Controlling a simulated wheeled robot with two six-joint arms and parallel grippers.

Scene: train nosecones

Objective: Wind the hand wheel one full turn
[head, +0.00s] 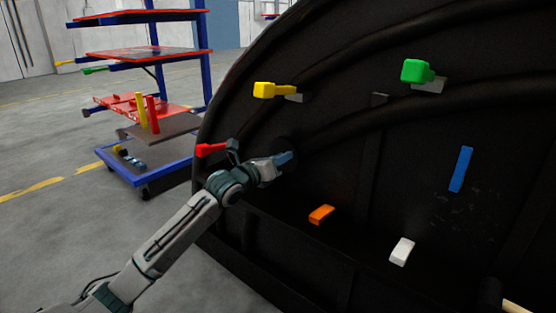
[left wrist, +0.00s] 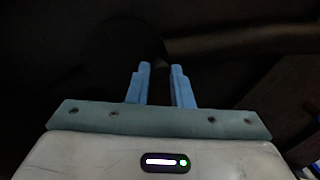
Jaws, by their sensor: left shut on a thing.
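The hand wheel (head: 287,145) is hard to make out: a dark round shape on the black nosecone shell (head: 335,165), just behind my left gripper in the head view. A dark round shape also shows beyond the fingers in the left wrist view (left wrist: 128,40). My left gripper (head: 284,159) has blue fingers, which reach this dark part. In the left wrist view the fingers (left wrist: 162,72) stand a small gap apart, shut on a dark part of the wheel. The exact grip point is lost in shadow. My right gripper is not in view.
A red handle (head: 210,149) sits left of my wrist, close to my arm. Yellow (head: 272,90) and green (head: 416,71) handles stick out above; blue (head: 461,169), orange (head: 321,214) and white (head: 402,251) pieces sit right and below. A shelf cart (head: 145,160) stands behind at left.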

